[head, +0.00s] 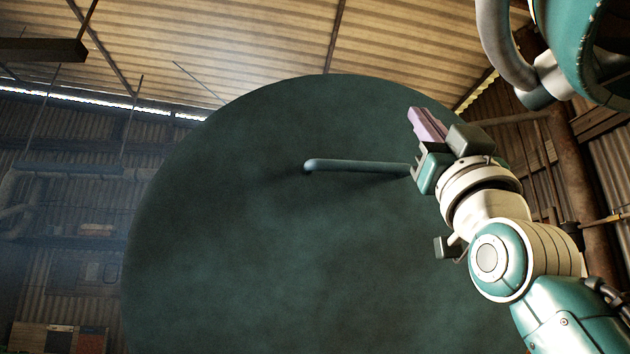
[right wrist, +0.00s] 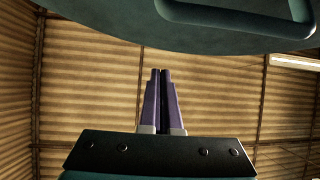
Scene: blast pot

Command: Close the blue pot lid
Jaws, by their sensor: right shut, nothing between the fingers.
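The blue pot lid (head: 270,240) is a large dark blue-green disc that fills the middle of the head view, standing tilted up. A bar handle (head: 355,166) crosses its face, and its right end is hidden behind my right gripper. My right gripper (head: 413,112) is in front of the lid's upper right part, its purple fingers pointing up and left. In the right wrist view the fingers (right wrist: 161,75) are together with nothing between them. The lid's edge (right wrist: 130,35) and handle (right wrist: 235,20) show above the fingertips there. My left gripper is not in view. The pot body is not visible.
A corrugated roof (head: 230,40) and walls surround the lid. A pipe (head: 570,170) or post stands at the right. Shelving with boxes (head: 60,337) is at the lower left. Open space shows left of the lid.

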